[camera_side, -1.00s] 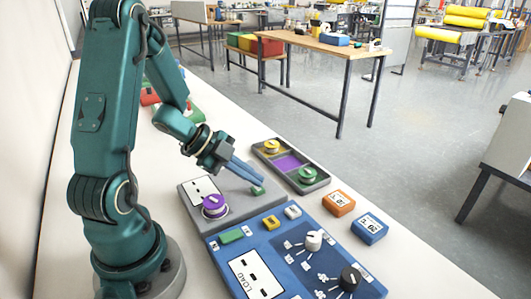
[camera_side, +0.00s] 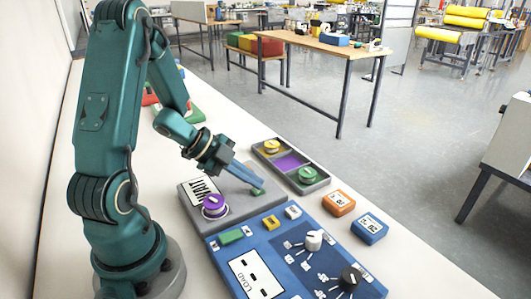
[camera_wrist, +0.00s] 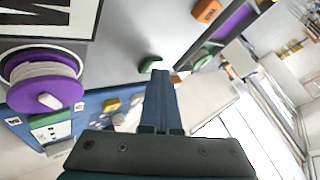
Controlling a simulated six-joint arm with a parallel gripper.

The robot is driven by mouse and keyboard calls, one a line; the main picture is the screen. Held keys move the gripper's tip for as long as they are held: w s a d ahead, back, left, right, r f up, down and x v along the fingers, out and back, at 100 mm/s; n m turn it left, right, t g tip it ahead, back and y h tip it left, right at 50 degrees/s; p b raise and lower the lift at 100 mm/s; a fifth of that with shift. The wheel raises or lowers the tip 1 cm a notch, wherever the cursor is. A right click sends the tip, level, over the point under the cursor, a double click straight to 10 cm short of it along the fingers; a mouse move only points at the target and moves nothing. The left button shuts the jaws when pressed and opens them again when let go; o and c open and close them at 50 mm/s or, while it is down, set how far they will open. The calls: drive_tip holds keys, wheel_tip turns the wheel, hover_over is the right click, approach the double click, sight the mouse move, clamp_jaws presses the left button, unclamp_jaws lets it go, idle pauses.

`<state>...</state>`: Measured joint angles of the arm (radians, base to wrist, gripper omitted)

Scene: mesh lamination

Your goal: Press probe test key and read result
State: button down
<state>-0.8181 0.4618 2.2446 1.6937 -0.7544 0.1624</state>
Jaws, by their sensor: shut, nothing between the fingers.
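The grey probe test unit (camera_side: 235,208) lies on the bench with a display (camera_side: 203,190) that reads "WAIT". A purple spool-like piece (camera_side: 214,206) stands on its front left part. The small green key (camera_side: 258,192) is on its right side and also shows in the wrist view (camera_wrist: 150,64). My gripper (camera_side: 260,183) is shut and empty, its fingertips at the green key. They appear to touch it, and partly cover it in the side view. In the wrist view my gripper (camera_wrist: 160,72) points at the key's edge.
A blue panel (camera_side: 285,262) with knobs, keys and a "LOAD" display adjoins the unit in front. A dark tray (camera_side: 320,181) with yellow and green spools lies behind right. Orange (camera_side: 339,203) and blue (camera_side: 370,228) blocks with number labels lie to the right.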

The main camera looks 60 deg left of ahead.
sight(253, 189)
drive_tip(key=shift+r, duration=0.9)
drive_tip(key=shift+r, duration=2.5)
drive_tip(key=shift+d, duration=0.1)
